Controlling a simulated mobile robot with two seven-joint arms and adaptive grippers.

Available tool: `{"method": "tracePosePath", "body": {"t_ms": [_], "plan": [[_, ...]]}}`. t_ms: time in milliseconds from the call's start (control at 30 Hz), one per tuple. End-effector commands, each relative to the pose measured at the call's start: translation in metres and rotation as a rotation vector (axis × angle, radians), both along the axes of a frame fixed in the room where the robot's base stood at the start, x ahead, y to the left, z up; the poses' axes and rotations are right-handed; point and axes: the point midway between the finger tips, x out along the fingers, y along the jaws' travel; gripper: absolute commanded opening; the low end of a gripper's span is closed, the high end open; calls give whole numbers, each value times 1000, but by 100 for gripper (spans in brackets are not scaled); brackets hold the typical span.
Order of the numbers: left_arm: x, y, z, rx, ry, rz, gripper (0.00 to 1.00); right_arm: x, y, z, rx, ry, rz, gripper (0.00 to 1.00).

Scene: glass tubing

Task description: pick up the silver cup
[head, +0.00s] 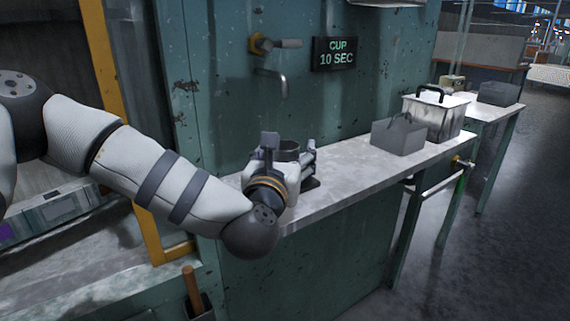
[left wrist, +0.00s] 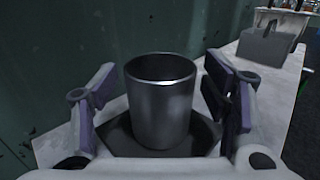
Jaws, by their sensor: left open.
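The silver cup (left wrist: 160,105) stands upright between the two fingers of my left gripper (left wrist: 158,95) in the left wrist view, with a gap visible on both sides. It rests on a dark flat base. In the head view the cup's rim (head: 288,148) shows behind my left gripper (head: 288,160), which hides most of the cup. My left gripper is open around the cup at the near end of the pale bench. My right gripper is in neither view.
The narrow bench (head: 350,170) runs along a green wall with a spout (head: 273,80) and a sign (head: 335,54) reading "CUP 10 SEC". A grey box (head: 398,136) and a metal container (head: 436,116) stand farther right. The bench between cup and box is clear.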

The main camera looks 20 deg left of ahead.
Motion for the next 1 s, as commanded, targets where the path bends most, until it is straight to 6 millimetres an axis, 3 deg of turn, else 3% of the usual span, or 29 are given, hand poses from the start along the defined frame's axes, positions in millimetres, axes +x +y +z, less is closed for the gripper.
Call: {"method": "tracePosePath", "body": {"t_ms": [133, 367, 433, 467, 733, 867, 1000], "plan": [[0, 0, -1, 0, 1, 0, 66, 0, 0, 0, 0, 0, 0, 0], [-1, 0, -1, 0, 1, 0, 14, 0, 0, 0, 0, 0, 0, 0], [-1, 0, 0, 0, 0, 0, 14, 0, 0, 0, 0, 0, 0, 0], [-1, 0, 0, 0, 0, 0, 9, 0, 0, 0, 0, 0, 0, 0], [-1, 0, 7, -1, -2, 1, 9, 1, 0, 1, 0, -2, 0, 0], [-1, 0, 32, -2, -6, 1, 9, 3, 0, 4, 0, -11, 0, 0], [-26, 13, 69, -5, -10, 1, 9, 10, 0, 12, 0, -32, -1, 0]]}}
